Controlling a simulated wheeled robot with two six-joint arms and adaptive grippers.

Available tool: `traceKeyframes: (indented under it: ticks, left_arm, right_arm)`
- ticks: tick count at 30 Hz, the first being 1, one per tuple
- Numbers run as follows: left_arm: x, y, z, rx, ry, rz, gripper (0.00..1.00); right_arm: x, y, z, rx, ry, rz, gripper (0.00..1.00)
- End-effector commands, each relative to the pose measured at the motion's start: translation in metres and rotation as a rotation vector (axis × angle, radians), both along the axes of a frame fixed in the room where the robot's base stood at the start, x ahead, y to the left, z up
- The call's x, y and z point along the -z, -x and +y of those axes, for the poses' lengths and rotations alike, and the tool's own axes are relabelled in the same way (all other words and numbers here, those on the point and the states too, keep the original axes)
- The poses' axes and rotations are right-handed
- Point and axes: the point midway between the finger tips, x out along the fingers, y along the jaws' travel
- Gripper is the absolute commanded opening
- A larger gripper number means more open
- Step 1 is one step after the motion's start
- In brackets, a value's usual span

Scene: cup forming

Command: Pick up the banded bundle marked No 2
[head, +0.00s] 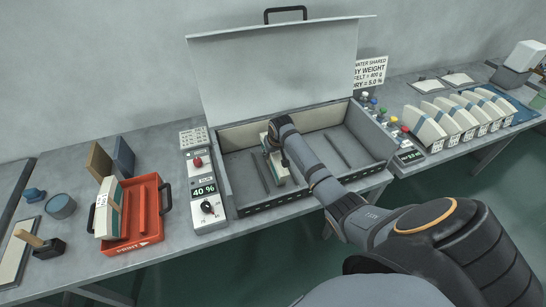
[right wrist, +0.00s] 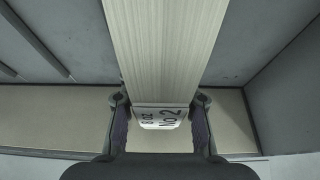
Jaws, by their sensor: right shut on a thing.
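The banded bundle marked No 2 (right wrist: 165,45) is a pale block of stacked sheets with a white "No 2" label on its end. My right gripper (right wrist: 160,118) is shut on its labelled end, one finger on each side. In the head view my right arm reaches into the open grey box (head: 232,179), and its gripper (head: 275,150) is down inside, largely hiding the bundle. Whether the bundle touches the box floor I cannot tell. My left gripper is not in view.
The box lid (head: 285,75) stands open behind. A control panel (head: 205,192) reading 40 % is left of the box. A red tray (head: 145,232) holds another bundle (head: 109,210) further left. Several pale bundles (head: 430,133) stand in a row at the right.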

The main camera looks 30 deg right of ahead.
Motion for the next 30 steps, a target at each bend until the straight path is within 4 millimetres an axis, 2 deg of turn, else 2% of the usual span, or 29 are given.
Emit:
traceKeyframes:
  ticks: [5, 8, 16, 21, 24, 30]
  left_arm:
    - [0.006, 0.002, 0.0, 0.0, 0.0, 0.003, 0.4]
    - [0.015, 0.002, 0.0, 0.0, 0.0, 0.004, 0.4]
    - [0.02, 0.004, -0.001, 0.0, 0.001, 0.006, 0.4]
    - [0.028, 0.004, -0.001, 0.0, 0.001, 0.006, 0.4]
    - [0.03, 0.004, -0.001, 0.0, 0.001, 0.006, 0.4]
    - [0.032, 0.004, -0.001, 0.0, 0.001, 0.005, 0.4]
  right_arm:
    - [-0.011, -0.002, -0.001, -0.001, 0.002, -0.006, 0.0]
    - [-0.029, -0.002, -0.001, -0.001, 0.003, -0.01, 0.0]
    - [-0.093, 0.051, 0.016, -0.003, 0.007, -0.005, 0.0]
    - [-0.109, 0.093, 0.03, -0.003, 0.006, -0.002, 0.0]
    - [-0.119, 0.111, 0.037, -0.003, 0.005, -0.002, 0.0]
    - [-0.129, 0.13, 0.044, -0.001, 0.002, -0.002, 0.0]
